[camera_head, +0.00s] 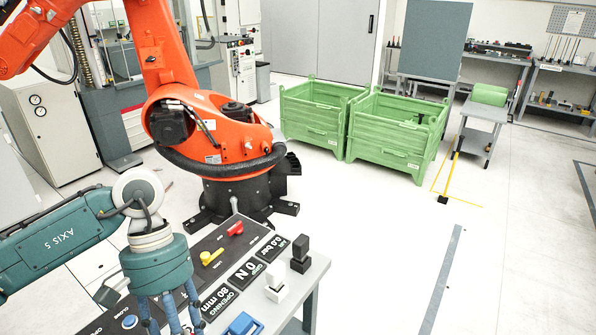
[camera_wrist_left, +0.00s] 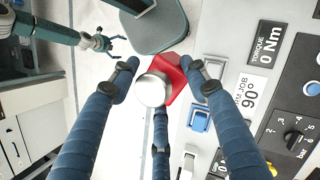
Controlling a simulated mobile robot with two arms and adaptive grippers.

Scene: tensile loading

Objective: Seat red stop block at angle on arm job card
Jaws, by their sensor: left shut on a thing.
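My left gripper (camera_head: 170,314) reaches down over the front of the console in the head view. In the left wrist view, its blue fingers (camera_wrist_left: 158,92) close around a red block (camera_wrist_left: 177,80) with a round silver part (camera_wrist_left: 152,90) beside or on it. The block is tilted in that picture; whether it touches anything below cannot be told. The arm job card (camera_wrist_left: 247,97), reading 90°, lies to the right of the block. In the left wrist view, my right gripper (camera_wrist_left: 101,42) is small at upper left, apart from the block; its finger state is unclear.
An orange robot (camera_head: 215,130) stands behind.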

